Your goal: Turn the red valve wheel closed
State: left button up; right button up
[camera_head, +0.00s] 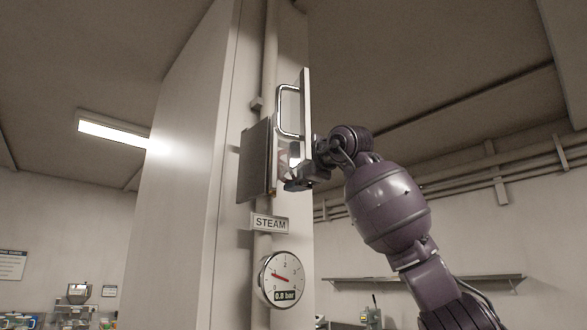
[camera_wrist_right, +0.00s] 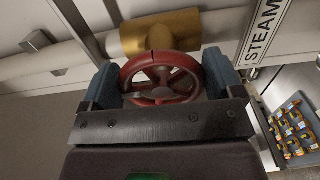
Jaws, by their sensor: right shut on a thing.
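The red valve wheel (camera_wrist_right: 160,64) sits on a brass valve body (camera_wrist_right: 185,30) on a pale pipe in the right wrist view. The wheel lies between the two blue-grey fingers of my right gripper (camera_wrist_right: 162,80), which is shut on it, one finger at each side of the rim. In the head view my right gripper (camera_head: 298,180) reaches in from the right beside the steam pipe; the wheel is mostly hidden there by a panel and the gripper. My left gripper is not in view.
An open panel with a metal handle (camera_head: 284,110) stands just above my right gripper. A STEAM sign (camera_head: 270,223) and a round gauge (camera_head: 282,279) reading 0.8 bar are below. A wall shelf (camera_head: 430,279) is at the right.

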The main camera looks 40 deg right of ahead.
dwell(0.4)
jog(key=o, duration=0.7)
jog(key=s, duration=0.3)
jog(key=s+b, duration=0.1)
jog(key=s, duration=0.3)
jog(key=s+d, duration=0.1)
jog(key=s, duration=0.3)
jog(key=shift+w, duration=0.1)
